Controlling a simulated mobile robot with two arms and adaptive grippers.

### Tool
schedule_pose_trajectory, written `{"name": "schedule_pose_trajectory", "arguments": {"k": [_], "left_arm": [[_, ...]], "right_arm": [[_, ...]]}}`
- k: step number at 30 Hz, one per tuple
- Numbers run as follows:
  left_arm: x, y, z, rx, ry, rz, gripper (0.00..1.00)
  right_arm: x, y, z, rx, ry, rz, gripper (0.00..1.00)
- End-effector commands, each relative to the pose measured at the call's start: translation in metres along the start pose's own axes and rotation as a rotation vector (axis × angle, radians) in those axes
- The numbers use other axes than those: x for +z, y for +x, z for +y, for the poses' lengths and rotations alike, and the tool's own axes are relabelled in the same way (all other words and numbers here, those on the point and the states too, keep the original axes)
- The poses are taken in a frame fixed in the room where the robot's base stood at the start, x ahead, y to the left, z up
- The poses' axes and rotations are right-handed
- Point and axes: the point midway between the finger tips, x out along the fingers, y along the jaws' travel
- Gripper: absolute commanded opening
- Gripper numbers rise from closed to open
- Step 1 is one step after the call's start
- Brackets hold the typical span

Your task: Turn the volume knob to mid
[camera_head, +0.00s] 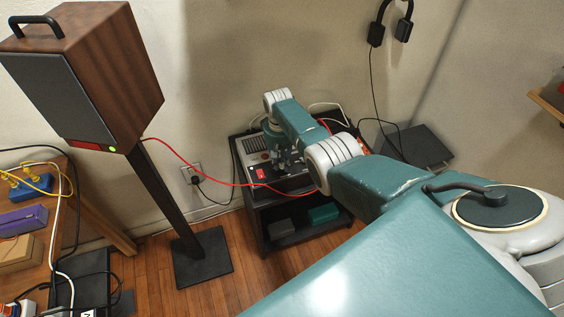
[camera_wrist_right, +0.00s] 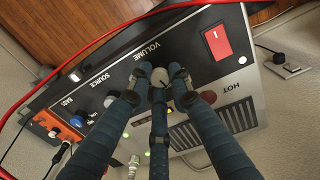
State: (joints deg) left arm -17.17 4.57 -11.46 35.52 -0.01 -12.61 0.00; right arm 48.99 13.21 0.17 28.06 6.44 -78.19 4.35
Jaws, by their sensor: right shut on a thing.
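The amplifier stands on a dark cart; its front panel (camera_wrist_right: 208,76) fills the right wrist view, with labels VOLUME, SOURCE and BASS. My right gripper (camera_head: 284,160) is down at the amplifier in the head view. In the right wrist view its three dark fingers are shut around the knob. The fingers cover much of the knob, so I cannot tell where its pointer stands. My left gripper is not in view.
A red switch (camera_wrist_right: 217,42) sits beside the knob. A red cable (camera_head: 190,165) runs from the tall speaker (camera_head: 105,65) towards the cart (camera_head: 257,222). A cluttered bench (camera_head: 50,255) is at left. Headphones (camera_head: 376,33) hang on the wall. Wood floor between speaker stand and cart is clear.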

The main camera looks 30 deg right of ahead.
Motion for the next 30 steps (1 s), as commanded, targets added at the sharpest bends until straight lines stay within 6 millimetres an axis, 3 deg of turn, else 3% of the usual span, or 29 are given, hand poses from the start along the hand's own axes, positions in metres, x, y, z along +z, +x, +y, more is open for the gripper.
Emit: {"name": "schedule_pose_trajectory", "arguments": {"k": [12,27,28,30], "left_arm": [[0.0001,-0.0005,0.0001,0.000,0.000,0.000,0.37],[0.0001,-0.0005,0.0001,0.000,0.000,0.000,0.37],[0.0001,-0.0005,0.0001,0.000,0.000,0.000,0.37],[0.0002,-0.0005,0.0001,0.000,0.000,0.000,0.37]], "right_arm": [[-0.0020,-0.0012,-0.0006,-0.002,0.167,-0.002,0.00],[-0.0024,-0.0014,-0.0005,-0.002,0.184,-0.001,0.00],[-0.0025,-0.0015,-0.0004,-0.002,0.184,-0.001,0.21],[-0.0025,-0.0015,-0.0004,-0.002,0.184,-0.001,0.35]]}}
